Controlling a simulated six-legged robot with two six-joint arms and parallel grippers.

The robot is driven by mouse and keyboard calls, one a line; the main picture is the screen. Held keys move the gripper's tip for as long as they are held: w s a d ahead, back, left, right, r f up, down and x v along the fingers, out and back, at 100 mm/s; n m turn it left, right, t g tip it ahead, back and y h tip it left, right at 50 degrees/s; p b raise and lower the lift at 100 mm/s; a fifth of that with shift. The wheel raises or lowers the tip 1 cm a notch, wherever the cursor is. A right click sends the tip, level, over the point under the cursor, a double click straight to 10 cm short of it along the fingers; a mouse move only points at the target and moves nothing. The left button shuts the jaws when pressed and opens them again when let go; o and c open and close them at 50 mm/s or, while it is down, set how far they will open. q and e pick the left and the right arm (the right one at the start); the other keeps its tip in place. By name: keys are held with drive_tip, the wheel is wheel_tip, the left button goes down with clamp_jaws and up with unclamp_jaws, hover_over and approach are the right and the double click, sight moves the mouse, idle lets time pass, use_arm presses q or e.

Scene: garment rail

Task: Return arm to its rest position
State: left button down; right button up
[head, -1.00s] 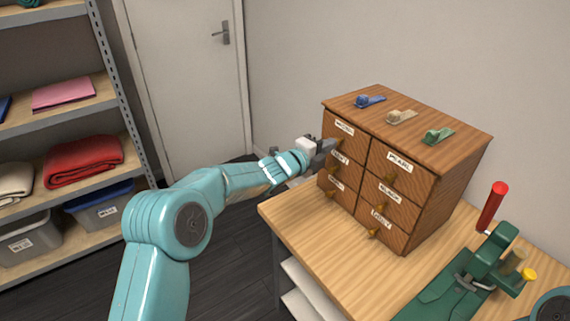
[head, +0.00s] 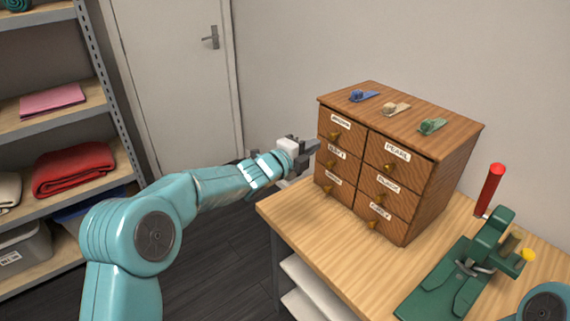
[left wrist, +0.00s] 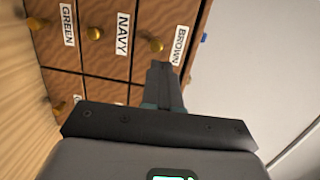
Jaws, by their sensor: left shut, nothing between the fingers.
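My left arm reaches in from the left of the head view. Its gripper (head: 312,146) is just left of the upper-left drawer of a wooden cabinet (head: 437,190), with nothing held. In the left wrist view the fingers (left wrist: 160,75) are together and empty, pointing toward the cabinet front. Drawers labelled GREEN (left wrist: 67,25), NAVY (left wrist: 123,27) and BROWN (left wrist: 179,45) show there with brass knobs. The drawers look closed. My right gripper is not in view.
The cabinet stands on a wooden table (head: 290,212). Three small clips, blue (head: 362,96), cream (head: 396,109) and green (head: 432,126), lie on top. A green press-like tool (head: 465,262) with a red handle is at right. Shelves (head: 60,120) with folded cloth stand at left.

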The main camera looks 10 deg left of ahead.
use_arm(q)
drive_tip(key=f+b+v, duration=0.1)
drive_tip(key=b+v, duration=0.1)
drive_tip(key=v, duration=0.6)
drive_tip(key=s+d+f+n+g+y+p, duration=0.1)
drive_tip(key=s+f+n+g+p, duration=0.45)
drive_tip(key=f, duration=0.75)
drive_tip(key=s+d+f+n+g+y, duration=0.15)
drive_tip(key=s+f+n, duration=0.25)
drive_tip(key=s+f, duration=0.7)
drive_tip(key=s+f+n+g+y, duration=0.1)
drive_tip(key=s+f+n+g, duration=0.2)
drive_tip(key=s+f+n, duration=0.3)
drive_tip(key=s+f+n+g+y, duration=0.1)
drive_tip(key=s+f+n+g, duration=0.3)
drive_tip(key=s+n, duration=0.6)
drive_tip(key=s+f, duration=0.2)
drive_tip(key=s, duration=0.3)
drive_tip(key=shift+g, duration=0.3)
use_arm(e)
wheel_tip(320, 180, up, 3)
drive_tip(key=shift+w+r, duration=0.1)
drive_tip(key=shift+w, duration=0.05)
use_arm(q)
drive_tip(key=shift+a, duration=0.1)
